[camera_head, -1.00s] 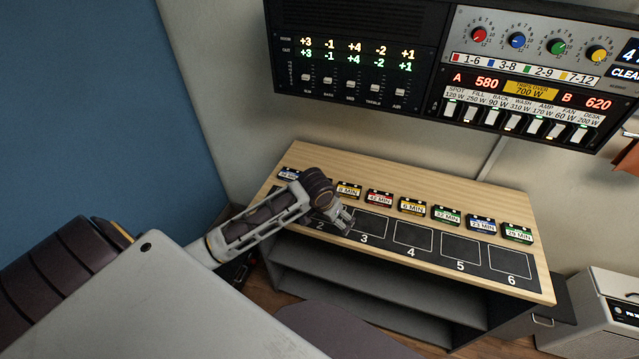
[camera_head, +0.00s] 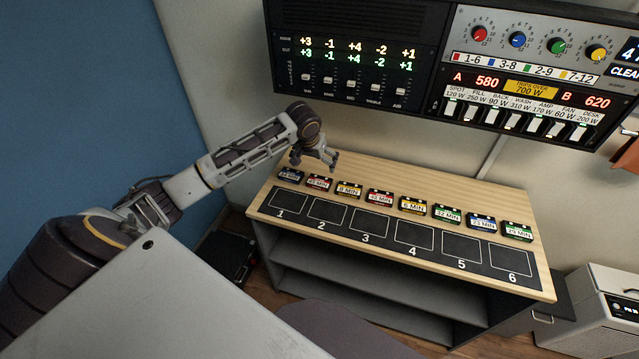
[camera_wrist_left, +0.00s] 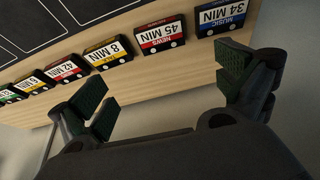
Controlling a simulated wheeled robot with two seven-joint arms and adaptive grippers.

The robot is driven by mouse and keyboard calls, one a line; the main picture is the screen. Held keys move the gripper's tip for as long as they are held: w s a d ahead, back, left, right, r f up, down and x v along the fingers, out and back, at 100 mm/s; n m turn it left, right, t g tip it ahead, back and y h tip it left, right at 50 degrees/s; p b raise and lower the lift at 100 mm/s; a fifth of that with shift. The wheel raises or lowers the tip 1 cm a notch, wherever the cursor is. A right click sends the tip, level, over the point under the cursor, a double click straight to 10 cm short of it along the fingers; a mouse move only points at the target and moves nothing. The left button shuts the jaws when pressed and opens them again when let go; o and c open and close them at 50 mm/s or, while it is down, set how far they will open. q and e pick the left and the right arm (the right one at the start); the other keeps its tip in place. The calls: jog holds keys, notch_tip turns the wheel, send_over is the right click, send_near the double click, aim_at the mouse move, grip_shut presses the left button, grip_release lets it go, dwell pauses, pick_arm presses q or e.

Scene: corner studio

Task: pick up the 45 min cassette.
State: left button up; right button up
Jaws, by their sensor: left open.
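The 45 min cassette (camera_head: 319,182) has a red label and lies second from the left in the row on the wooden bench top. In the left wrist view the 45 min cassette (camera_wrist_left: 163,38) shows "45 MIN" and "NEWS", upside down. My left gripper (camera_head: 315,160) is open and empty, above the bench just behind the left end of the row. In the wrist view the left gripper's fingers (camera_wrist_left: 168,90) are spread wide, with the 45 min cassette beyond the gap between them, apart from both. My right gripper is not in view.
The blue 34 min cassette (camera_head: 290,175) lies left of it and the yellow 8 min cassette (camera_head: 348,190) right, both close. More cassettes continue rightward. A black strip with numbered empty slots (camera_head: 370,224) runs along the front. Wall-mounted panels (camera_head: 355,60) hang above the bench (camera_head: 400,180).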

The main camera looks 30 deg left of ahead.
pick_arm(q)
send_over(319, 181)
jog(key=s, duration=0.1)
jog(key=shift+s+d+f, duration=0.1)
jog(key=shift+d+f, duration=0.05)
jog(key=shift+f, duration=1.2)
jog(key=shift+d+f, duration=0.15)
jog(key=shift+f, duration=1.2)
jog(key=shift+s+d+f, duration=0.1)
jog(key=shift+d+f, duration=0.05)
jog(key=shift+f, duration=1.2)
jog(key=shift+w+a+f, duration=0.1)
jog(key=shift+a+f, duration=0.05)
jog(key=shift+f, duration=0.75)
jog(key=shift+w+a+f, duration=0.1)
jog(key=shift+f, duration=0.8)
jog(key=shift+x, duration=0.85)
jog(key=c, duration=1)
jog(key=shift+o, duration=0.2)
jog(key=shift+r, duration=0.15)
notch_tip(319, 181, up, 10)
